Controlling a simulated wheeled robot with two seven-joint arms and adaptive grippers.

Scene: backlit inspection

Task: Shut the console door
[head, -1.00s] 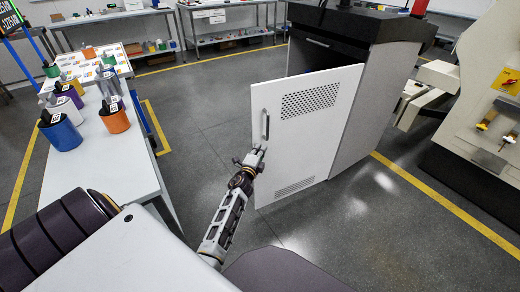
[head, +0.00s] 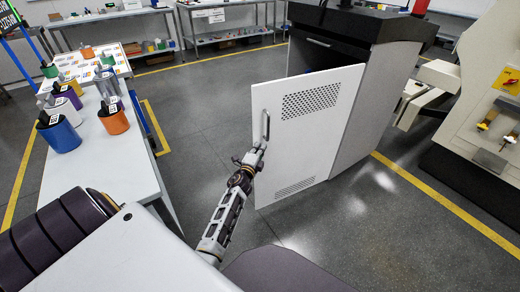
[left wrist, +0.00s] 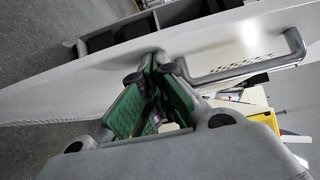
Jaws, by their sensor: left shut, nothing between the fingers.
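The console door (head: 302,150) is white, with vent holes near its top and bottom, and stands swung open from the grey console (head: 372,115). The dark top of the console opening shows above the door. The upright door handle (head: 265,125) is on the door's left side. My left gripper (head: 257,151) is shut and empty, at the door face just below the handle's lower end. In the left wrist view its green-padded fingers (left wrist: 155,95) meet close to the door (left wrist: 110,75), beside the handle (left wrist: 250,70). I cannot tell whether they touch the door.
A white table (head: 125,150) with several coloured canisters stands at the left. A beige machine (head: 485,110) stands at the right. Shelving tables line the back wall. The grey floor (head: 220,110) between the table and the door is clear.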

